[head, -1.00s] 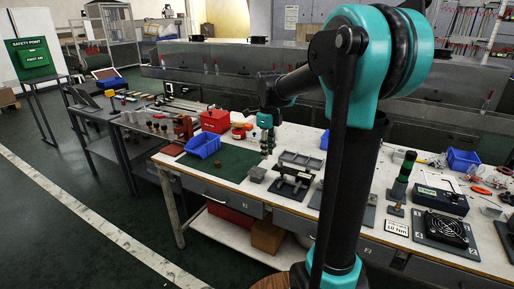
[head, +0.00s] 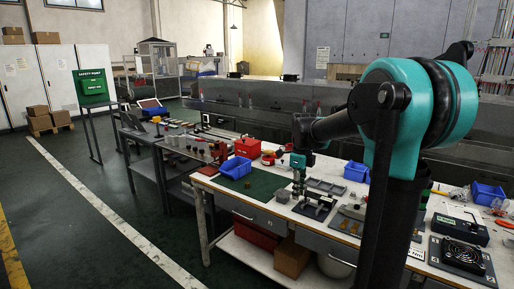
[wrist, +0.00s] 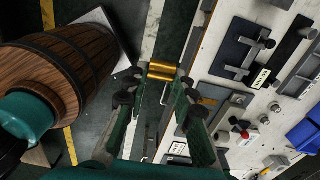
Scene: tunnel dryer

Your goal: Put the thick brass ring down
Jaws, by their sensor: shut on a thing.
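The thick brass ring (wrist: 163,72) is gold and shiny in the wrist view, between the two fingertips of my gripper (wrist: 156,88). My gripper is shut on it. In the head view my gripper (head: 298,183) hangs over the workbench (head: 213,184), between the green mat (head: 267,181) and the grey divided tray (head: 327,186). The ring is too small to make out there. A small brownish piece (head: 247,184) sits on the green mat.
A blue bin (head: 236,167) and a red box (head: 247,148) stand behind the mat. A small grey box (head: 283,196) and a dark fixture (head: 314,206) are close to my gripper. The mat has bare room.

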